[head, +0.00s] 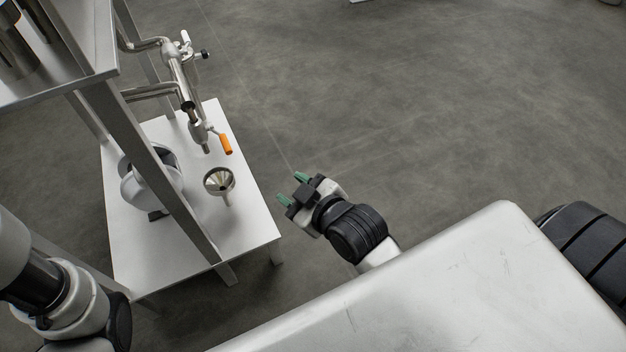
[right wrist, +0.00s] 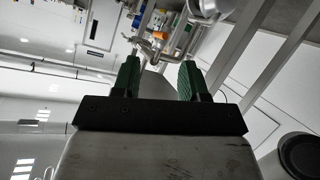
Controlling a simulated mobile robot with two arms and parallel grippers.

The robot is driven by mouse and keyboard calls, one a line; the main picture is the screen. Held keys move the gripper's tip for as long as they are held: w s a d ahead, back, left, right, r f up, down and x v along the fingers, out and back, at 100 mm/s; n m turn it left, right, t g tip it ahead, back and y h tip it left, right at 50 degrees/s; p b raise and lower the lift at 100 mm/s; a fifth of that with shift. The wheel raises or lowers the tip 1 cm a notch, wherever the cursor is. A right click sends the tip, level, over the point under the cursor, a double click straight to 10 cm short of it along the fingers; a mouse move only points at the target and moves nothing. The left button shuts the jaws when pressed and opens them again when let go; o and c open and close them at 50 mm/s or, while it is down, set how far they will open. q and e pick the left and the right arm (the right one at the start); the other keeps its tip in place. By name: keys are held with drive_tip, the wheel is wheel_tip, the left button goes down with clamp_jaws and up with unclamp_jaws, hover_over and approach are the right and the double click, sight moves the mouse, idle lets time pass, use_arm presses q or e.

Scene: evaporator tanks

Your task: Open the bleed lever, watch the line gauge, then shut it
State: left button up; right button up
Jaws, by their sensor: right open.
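An orange-handled lever (head: 226,144), which looks like the bleed lever, sits at the lower end of a slanted metal pipe (head: 184,84) over a white table. Its handle points down and to the right. A small orange patch (right wrist: 188,28) shows beyond the fingers in the right wrist view. My right gripper (head: 292,188) is open and empty, to the right of the table and apart from the lever. Its green fingers (right wrist: 159,75) stand wide apart in the right wrist view. I cannot make out a readable line gauge. My left arm shows at lower left, its gripper outside the picture.
A funnel-shaped piece (head: 219,180) stands on the white table (head: 238,236) below the lever. A white round vessel (head: 137,190) is behind a grey frame post (head: 150,165). A white handle (head: 186,37) tops the pipe. Floor (head: 400,110) right of the table is clear.

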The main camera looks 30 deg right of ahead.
drive_tip(key=s, duration=0.1)
drive_tip(key=s+d+r+m+g+p, duration=0.1)
drive_tip(key=s+d+r+m+g+h+p, duration=0.1)
drive_tip(key=shift+s, duration=0.4)
